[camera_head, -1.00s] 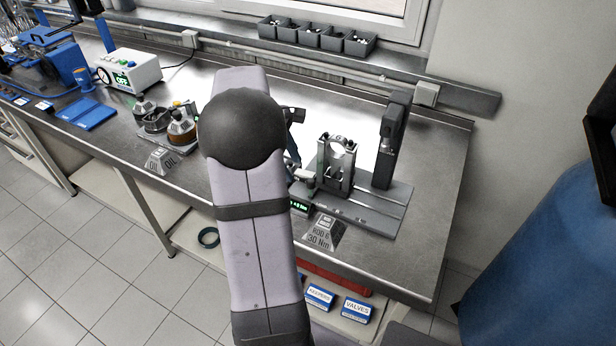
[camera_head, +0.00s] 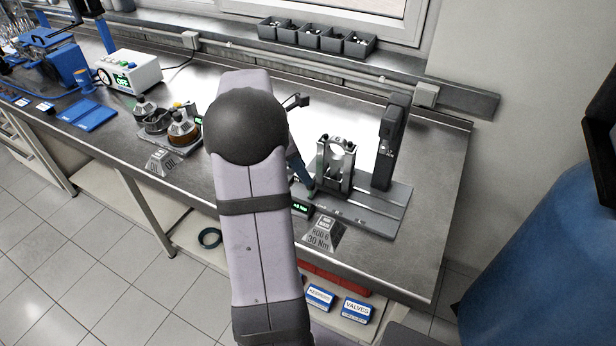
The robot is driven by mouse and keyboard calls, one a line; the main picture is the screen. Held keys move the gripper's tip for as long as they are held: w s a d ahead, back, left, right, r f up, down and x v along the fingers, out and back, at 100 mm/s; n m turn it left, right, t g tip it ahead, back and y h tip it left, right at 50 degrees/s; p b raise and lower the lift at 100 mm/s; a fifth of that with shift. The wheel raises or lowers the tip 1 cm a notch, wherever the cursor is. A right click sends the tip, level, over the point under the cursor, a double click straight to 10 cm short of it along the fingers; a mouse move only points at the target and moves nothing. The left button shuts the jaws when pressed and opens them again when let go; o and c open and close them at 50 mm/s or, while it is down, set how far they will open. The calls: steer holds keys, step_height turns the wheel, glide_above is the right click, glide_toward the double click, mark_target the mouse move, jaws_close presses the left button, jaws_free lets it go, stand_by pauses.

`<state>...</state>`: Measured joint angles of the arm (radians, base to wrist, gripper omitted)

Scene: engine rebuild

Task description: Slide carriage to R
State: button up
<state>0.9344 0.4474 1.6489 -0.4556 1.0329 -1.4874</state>
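An upright grey fork-shaped carriage (camera_head: 350,181) stands on the grey railed base plate (camera_head: 384,216) at the right part of the bench. A shiny metal ring-ended part (camera_head: 338,146) sits upright in it. A dark post (camera_head: 386,150) stands on the plate just right of the carriage, with a gap between. My large arm link covers the area left of the carriage. A slim dark blue piece with a greenish lower end (camera_head: 309,190) shows beside the carriage's left foot; I cannot tell if it is my gripper or touches the carriage. My gripper's fingers are not clearly seen.
A small green-lit display (camera_head: 301,209) and a "ROD 6 30 Nm" sign (camera_head: 322,234) stand in front of the plate. Oil containers (camera_head: 182,130) stand left of my arm. Dark parts bins (camera_head: 310,38) line the back ledge. The bench right of the plate is clear.

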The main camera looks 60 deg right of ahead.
steer(key=shift+p+x, duration=0.5)
steer(key=shift+x, duration=1.9)
jaws_close()
